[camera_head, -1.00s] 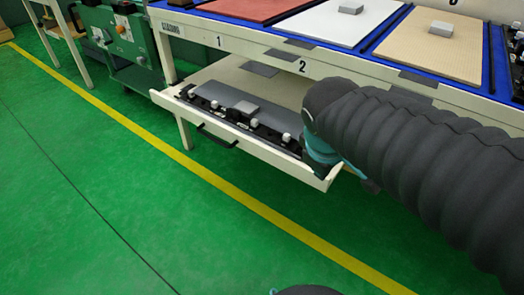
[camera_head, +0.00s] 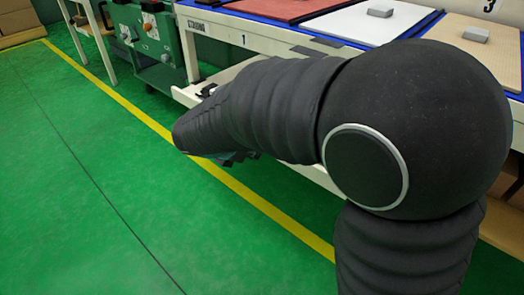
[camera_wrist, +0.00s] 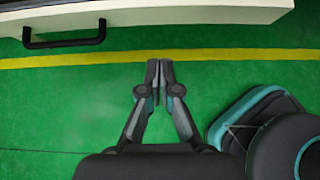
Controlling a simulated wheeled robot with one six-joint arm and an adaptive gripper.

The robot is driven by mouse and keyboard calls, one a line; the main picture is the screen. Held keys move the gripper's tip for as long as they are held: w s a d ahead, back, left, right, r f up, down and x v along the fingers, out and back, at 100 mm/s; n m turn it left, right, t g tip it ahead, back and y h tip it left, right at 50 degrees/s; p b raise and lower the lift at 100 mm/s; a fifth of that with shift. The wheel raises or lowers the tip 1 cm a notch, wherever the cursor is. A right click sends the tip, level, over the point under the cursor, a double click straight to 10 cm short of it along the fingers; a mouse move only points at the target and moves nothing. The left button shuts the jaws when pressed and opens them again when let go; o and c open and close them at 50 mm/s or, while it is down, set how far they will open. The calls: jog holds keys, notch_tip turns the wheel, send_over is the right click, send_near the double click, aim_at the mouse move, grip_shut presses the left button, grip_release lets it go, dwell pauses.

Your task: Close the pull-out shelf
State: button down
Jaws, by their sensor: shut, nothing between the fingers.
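The pull-out shelf shows in the head view at its left front corner (camera_head: 186,95); my arm hides most of it, and how far out it stands is hard to tell there. In the wrist view the cream shelf front (camera_wrist: 200,14) runs along the top, with its black bar handle (camera_wrist: 65,42) at upper left. My gripper (camera_wrist: 159,72) has its fingertips together with nothing between them. In that picture it is below the shelf front and right of the handle, apart from both.
The workbench (camera_head: 260,44) carries red, white and beige panels in blue frames. A green machine (camera_head: 150,45) stands at the bench's left end. A yellow line (camera_head: 110,100) crosses the green floor, which is clear in front. My base shows at lower right in the wrist view.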

jog(key=w+d+f+b, duration=0.2)
jog(key=w+d+f, duration=0.4)
jog(key=w, duration=0.2)
jog(key=shift+d, duration=0.15)
